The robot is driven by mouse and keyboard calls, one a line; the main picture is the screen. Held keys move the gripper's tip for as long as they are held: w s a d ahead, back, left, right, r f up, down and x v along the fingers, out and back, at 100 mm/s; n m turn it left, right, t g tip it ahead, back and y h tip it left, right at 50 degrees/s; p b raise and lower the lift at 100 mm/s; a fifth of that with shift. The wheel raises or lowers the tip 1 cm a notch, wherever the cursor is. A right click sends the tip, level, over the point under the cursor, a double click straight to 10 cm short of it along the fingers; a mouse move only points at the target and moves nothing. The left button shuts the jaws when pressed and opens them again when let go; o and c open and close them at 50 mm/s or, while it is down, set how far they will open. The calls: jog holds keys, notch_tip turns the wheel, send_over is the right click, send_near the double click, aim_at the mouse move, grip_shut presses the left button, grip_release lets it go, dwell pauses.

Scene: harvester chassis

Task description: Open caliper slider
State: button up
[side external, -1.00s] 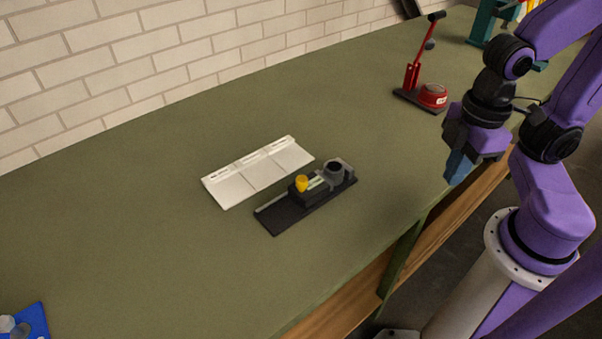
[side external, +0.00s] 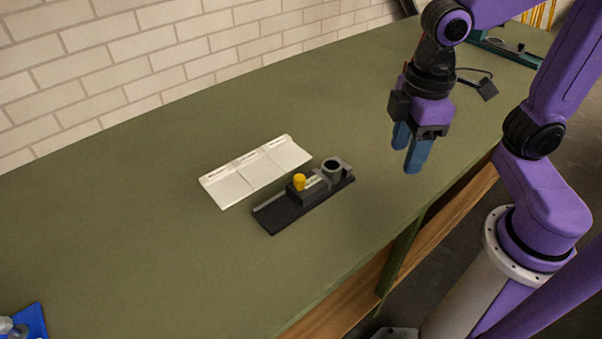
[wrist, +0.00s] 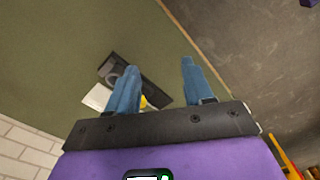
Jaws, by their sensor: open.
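The caliper slider (side external: 307,189) is a black device with a long dark base plate, a block with a yellow knob (side external: 299,182) and a grey ring at its right end. It lies on the green bench, and in the wrist view the device (wrist: 147,75) is partly hidden behind one finger. My gripper (side external: 408,160) has two blue fingers pointing down, apart and empty. It hangs above the bench to the right of the device, touching nothing. The fingers (wrist: 160,80) also show spread in the wrist view.
A white three-panel tray (side external: 256,172) lies just left of the device. A blue item (side external: 30,322) with small parts is at the lower left corner. A brick wall (side external: 150,60) runs along the back. The bench's front edge is close to the device. The bench left of the tray is clear.

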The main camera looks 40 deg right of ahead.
aim_at(300, 177)
jog(key=w+a+r+m, duration=0.1)
jog(key=w+a+r, duration=0.2)
jog(key=w+a, duration=0.35)
jog(key=w+a+r+m, duration=0.2)
jog(key=w+a, duration=0.1)
jog(key=w, duration=0.6)
notch_tip(300, 177, down, 17)
jog(key=shift+w, duration=0.1)
